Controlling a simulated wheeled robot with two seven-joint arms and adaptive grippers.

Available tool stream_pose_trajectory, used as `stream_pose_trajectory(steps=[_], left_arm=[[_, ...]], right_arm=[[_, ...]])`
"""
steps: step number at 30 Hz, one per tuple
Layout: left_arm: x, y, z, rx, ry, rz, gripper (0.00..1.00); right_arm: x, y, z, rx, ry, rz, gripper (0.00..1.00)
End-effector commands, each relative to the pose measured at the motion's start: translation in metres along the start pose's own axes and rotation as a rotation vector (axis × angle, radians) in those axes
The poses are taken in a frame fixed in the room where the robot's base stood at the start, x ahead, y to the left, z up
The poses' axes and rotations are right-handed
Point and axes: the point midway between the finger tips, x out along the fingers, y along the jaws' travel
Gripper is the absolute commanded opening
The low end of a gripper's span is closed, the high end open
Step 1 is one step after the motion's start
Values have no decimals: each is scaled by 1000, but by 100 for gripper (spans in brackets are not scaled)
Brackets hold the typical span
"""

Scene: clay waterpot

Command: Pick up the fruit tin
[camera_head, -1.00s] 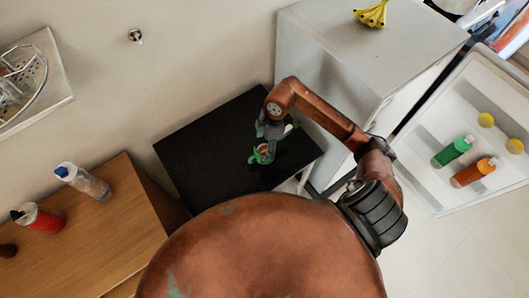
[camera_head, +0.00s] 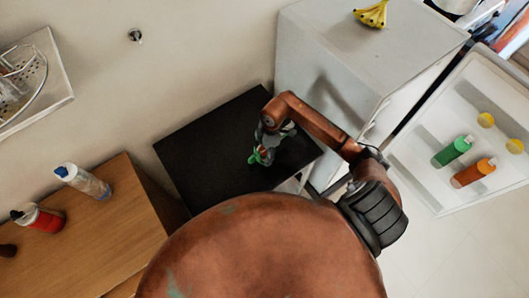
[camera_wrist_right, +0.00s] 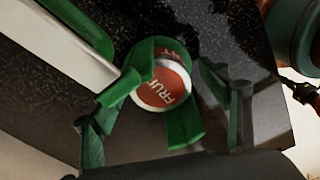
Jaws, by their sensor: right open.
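The fruit tin (camera_wrist_right: 165,88) shows its round white-rimmed end and red label with white letters in the right wrist view. It is near the middle, over or on the dark speckled surface. My right gripper (camera_wrist_right: 168,108) is open, with its green finger parts on both sides of the tin. The wrist view does not show clearly whether they touch it. In the head view, my right gripper (camera_head: 261,153) is low over the black table (camera_head: 205,150), and the tin is mostly hidden by it. My left gripper is out of view.
A white fridge (camera_head: 350,50) stands right of the black table, its door (camera_head: 450,130) open with bottles on it. Bananas (camera_head: 371,13) lie on top. A wooden cabinet (camera_head: 95,235) at left holds bottles. The table's left part is clear.

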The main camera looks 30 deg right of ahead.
Motion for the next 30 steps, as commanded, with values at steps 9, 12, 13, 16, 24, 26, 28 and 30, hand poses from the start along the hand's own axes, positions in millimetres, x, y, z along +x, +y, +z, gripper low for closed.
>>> stream_pose_trajectory(steps=[9, 12, 13, 16, 24, 26, 28, 30], left_arm=[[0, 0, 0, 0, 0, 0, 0], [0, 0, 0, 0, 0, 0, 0], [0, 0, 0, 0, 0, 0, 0], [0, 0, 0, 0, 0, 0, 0], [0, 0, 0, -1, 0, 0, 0], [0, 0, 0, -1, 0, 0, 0], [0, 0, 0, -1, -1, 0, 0], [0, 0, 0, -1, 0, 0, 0]], right_arm=[[-1, 0, 0, 0, 1, 0, 49], [-1, 0, 0, 0, 1, 0, 42], [-1, 0, 0, 0, 1, 0, 40], [-1, 0, 0, 0, 1, 0, 33], [-1, 0, 0, 0, 1, 1, 18], [-1, 0, 0, 0, 1, 1, 18], [-1, 0, 0, 0, 1, 1, 18], [-3, 1, -1, 0, 2, 2, 18]])
